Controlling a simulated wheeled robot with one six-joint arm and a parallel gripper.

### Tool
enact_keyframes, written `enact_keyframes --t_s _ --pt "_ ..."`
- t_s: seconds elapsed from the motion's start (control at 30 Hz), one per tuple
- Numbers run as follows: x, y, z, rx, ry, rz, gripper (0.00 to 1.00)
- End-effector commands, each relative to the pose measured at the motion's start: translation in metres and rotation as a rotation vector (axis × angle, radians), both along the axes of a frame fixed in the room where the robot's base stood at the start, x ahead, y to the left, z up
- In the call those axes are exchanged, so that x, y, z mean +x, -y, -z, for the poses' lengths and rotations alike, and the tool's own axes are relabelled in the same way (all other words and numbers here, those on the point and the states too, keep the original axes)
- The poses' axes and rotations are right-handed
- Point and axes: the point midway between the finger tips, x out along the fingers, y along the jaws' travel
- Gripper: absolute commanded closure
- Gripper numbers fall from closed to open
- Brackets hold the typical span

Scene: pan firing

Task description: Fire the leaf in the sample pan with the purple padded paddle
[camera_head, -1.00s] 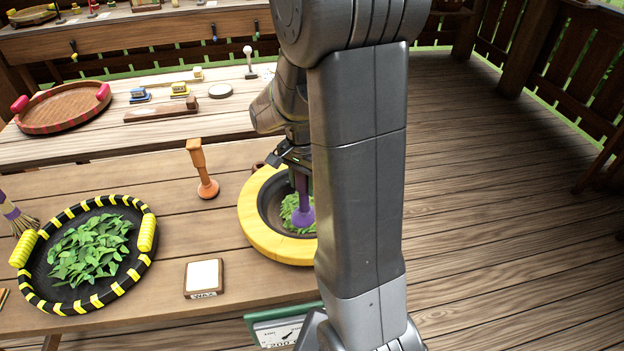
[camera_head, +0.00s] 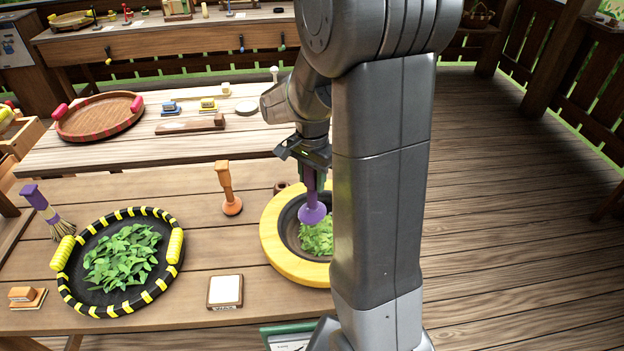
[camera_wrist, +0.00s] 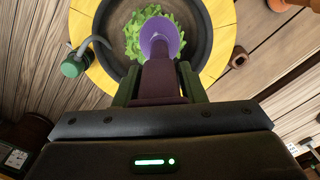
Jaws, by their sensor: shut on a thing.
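My gripper (camera_head: 312,172) is shut on the handle of the purple padded paddle (camera_head: 313,213). The paddle hangs head down over the sample pan, a dark bowl with a yellow rim (camera_head: 275,258). Green leaf (camera_head: 318,238) lies in the pan, partly hidden behind my arm and the paddle. In the wrist view the purple paddle head (camera_wrist: 160,36) covers the middle of the leaf (camera_wrist: 134,36) inside the yellow rim (camera_wrist: 228,14). I cannot tell whether the pad touches the leaf.
An orange paddle (camera_head: 231,205) stands left of the pan. A wax block (camera_head: 225,290) lies in front. A black and yellow tray (camera_head: 78,299) of leaves and a purple brush (camera_head: 45,212) are at left. A green-framed dial sits below the table's front edge (camera_head: 290,336).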

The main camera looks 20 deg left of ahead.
Motion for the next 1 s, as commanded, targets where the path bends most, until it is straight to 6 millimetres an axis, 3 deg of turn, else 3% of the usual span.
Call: enact_keyframes --t_s 0.17,0.83,0.87,1.0 --pt "0.0004 -0.0003 -0.0104 0.002 0.001 0.000 1.00" --pt "0.0002 -0.0001 -0.0106 0.001 0.001 0.000 1.00" --pt "0.0002 -0.0001 -0.0106 0.001 0.001 0.000 0.67" --pt "0.0002 -0.0001 -0.0106 0.001 0.001 0.000 0.95"
